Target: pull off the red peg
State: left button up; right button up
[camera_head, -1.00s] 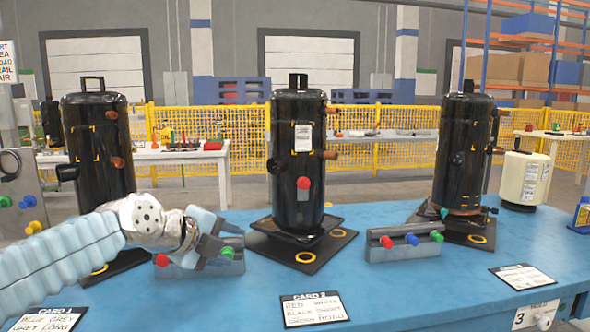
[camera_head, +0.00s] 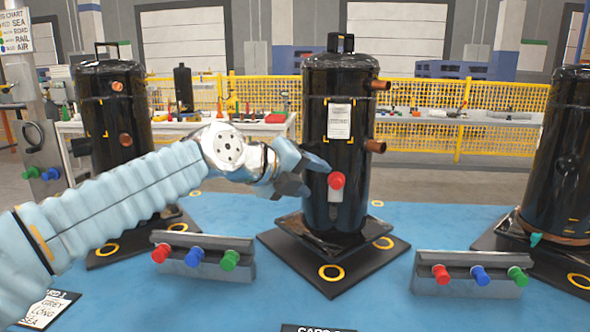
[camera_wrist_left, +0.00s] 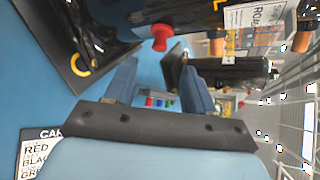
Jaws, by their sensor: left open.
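A red peg (camera_head: 336,180) sticks out of the front of the black middle compressor (camera_head: 339,120), with a pale collar or label below it. It also shows in the left wrist view (camera_wrist_left: 161,38), beyond the fingertips. My left gripper (camera_head: 314,180) is open and empty, just left of this peg in the head view, with its fingers pointing toward it. In the left wrist view its fingers (camera_wrist_left: 159,68) are spread apart, with the peg ahead and between their lines. I see no contact with the peg. My right gripper is not in view.
A grey rack (camera_head: 204,258) with red, blue and green pegs stands front left, and a similar rack (camera_head: 468,275) front right. Black compressors stand left (camera_head: 112,120) and right (camera_head: 560,150). Blue tabletop (camera_head: 230,300) is clear between the racks.

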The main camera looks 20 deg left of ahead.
aim_at(334, 184)
pick_arm(q)
jog(key=p+x, duration=0.1)
jog(key=x, duration=0.7)
jog(key=shift+a+f, duration=0.1)
jog(key=shift+c, duration=0.5)
grip_shut()
